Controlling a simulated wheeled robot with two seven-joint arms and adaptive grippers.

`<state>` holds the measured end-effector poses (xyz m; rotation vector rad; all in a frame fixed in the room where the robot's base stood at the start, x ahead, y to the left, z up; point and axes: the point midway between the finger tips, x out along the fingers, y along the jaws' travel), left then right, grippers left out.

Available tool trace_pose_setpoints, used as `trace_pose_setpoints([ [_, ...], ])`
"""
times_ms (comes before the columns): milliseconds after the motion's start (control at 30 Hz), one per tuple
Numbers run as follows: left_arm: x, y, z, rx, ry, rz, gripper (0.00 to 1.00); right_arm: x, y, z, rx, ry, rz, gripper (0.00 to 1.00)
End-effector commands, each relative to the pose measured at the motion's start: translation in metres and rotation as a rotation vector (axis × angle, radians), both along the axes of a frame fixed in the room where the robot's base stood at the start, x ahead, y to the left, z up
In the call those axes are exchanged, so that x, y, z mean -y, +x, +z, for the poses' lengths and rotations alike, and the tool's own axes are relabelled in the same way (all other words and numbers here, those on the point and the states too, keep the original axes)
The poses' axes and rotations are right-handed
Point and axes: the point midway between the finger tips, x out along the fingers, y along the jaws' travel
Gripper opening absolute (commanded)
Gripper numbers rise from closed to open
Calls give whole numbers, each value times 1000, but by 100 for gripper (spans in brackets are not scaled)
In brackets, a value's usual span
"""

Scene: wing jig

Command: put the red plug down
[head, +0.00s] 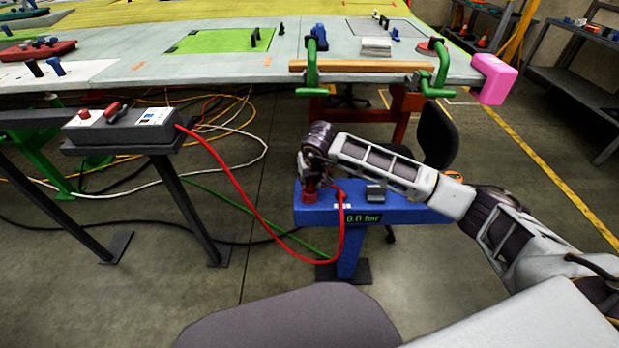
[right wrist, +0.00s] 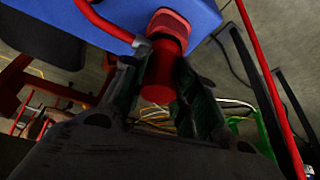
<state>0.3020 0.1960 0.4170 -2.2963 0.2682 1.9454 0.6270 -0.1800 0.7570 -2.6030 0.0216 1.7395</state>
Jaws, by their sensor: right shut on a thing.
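My right gripper (head: 309,182) points down over the left end of a blue stand (head: 385,212). It is shut on the red plug (head: 309,196). In the right wrist view the red plug (right wrist: 158,82) lies between the two dark fingers, with the stand's blue surface (right wrist: 205,14) behind its far end. A paler red part (right wrist: 170,24) shows at that far end. I cannot tell whether the plug touches the stand or is seated in something. The left gripper is not in view.
A red hose (head: 240,198) loops from a grey box (head: 120,126) on a left stand to the blue stand. The blue stand has a grey block (head: 376,192) and a "0.0 bar" display (head: 363,218). The wing table (head: 150,66) is behind; cables lie on the floor.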

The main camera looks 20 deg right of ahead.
Motion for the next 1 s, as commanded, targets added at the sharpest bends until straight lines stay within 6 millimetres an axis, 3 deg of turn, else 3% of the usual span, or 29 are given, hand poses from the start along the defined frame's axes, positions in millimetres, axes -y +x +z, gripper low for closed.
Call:
trace_pose_setpoints([
  [367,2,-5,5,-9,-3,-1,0,0,0,-1,1,0,-1,0],
  [400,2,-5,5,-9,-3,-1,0,0,0,-2,0,0,0,34],
  [533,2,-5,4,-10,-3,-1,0,0,0,-2,0,0,0,50],
  [1000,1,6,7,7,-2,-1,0,0,0,-1,0,0,0,50],
])
